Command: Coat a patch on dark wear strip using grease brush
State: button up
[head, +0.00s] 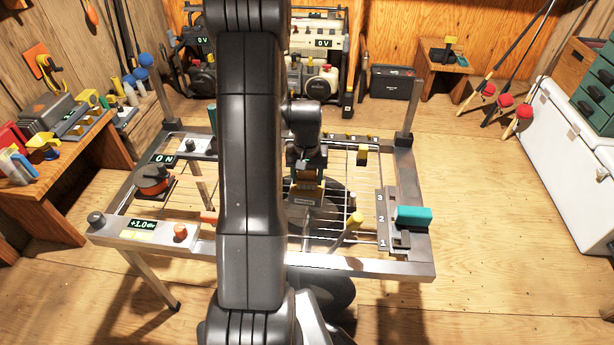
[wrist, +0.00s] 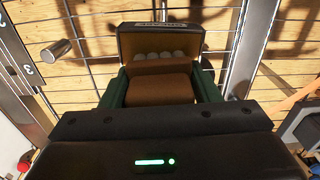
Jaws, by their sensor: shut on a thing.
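My gripper (head: 306,168) is over the wire rack in the middle of the metal frame table. Its two green-sided fingers are shut on a brown block-like thing (wrist: 160,90), which I take to be the grease brush (head: 305,192). In the wrist view its far end is a wider brown and dark head with a row of several pale round spots and a small label on the far edge. The head points away from my gripper, and I cannot tell whether it touches anything below. I cannot make out the dark wear strip for sure; my arm hides part of the table.
A numbered slotted plate (head: 390,222) with a teal handle (head: 413,216) is on the table's right side. A yellow-tipped peg (head: 348,228) stands near the front. A workbench (head: 95,150) stands left, white chest (head: 575,150) right.

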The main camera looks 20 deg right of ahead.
jog(key=shift+f+b, duration=0.35)
jog(key=shift+f, duration=0.15)
dwell(1.2)
jog(key=shift+r+p, duration=2.55)
jog(key=shift+r, duration=1.05)
jog(key=w+a+r+n+p, duration=0.2)
jog(key=a+p, duration=0.4)
jog(key=a, duration=0.5)
jog(key=w+a+r+n+p, duration=0.2)
jog(key=w+a+r+p, duration=0.2)
jog(key=a, duration=0.7)
jog(key=shift+w+a+r+n+p, duration=0.15)
jog(key=shift+a+r+n+p, duration=0.2)
jog(key=shift+p, duration=0.7)
